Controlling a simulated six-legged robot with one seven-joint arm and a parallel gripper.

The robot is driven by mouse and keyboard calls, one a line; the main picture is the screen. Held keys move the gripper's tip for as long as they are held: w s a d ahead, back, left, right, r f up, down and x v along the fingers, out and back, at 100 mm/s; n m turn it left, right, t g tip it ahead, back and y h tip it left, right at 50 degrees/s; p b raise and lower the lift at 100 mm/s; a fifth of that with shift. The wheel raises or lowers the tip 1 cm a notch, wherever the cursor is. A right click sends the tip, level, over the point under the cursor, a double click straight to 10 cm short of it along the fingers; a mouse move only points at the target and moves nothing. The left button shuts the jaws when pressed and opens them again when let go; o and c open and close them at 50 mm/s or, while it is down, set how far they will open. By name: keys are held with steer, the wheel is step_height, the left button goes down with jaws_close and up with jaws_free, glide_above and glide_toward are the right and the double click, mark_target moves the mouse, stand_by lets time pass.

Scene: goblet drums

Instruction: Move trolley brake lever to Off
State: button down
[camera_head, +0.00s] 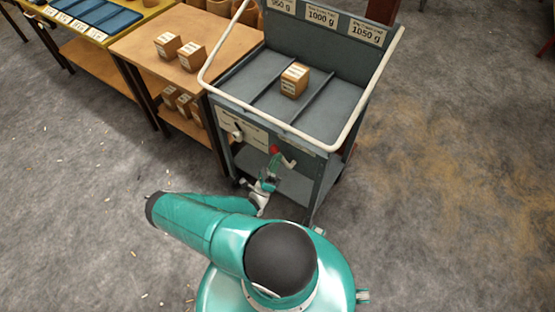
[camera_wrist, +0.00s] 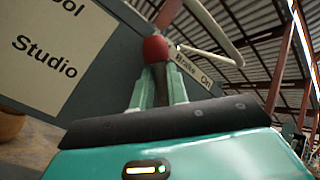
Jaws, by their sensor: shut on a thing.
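The trolley (camera_head: 310,82) is grey with a white tubular rail. Its brake lever, with a round red knob (camera_head: 275,149), is low on the near side. In the wrist view the red knob (camera_wrist: 155,48) stands just above my fingertips, with the dark lever shaft below it. My gripper (camera_wrist: 159,82) is shut on this shaft, one pale green finger on each side. In the head view my gripper (camera_head: 273,162) is small and partly hidden by my own arm. A label reading "Brake On" (camera_wrist: 194,72) shows just right of the knob. No "Off" mark is readable.
A wooden bench (camera_head: 180,62) with several blocks adjoins the trolley's left. A "Studio" sign (camera_wrist: 48,52) fills the wrist view's left. The floor (camera_head: 440,170) to the right is open.

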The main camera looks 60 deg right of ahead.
steer(key=shift+f+n+t, duration=0.15)
steer(key=shift+n+t, duration=0.25)
steer(key=shift+t, duration=0.1)
steer(key=c, duration=1.4)
jaws_free()
steer(key=shift+o, duration=0.2)
steer(key=v, duration=1.2)
steer(key=shift+w+d+g, duration=0.1)
steer(key=shift+g, duration=0.2)
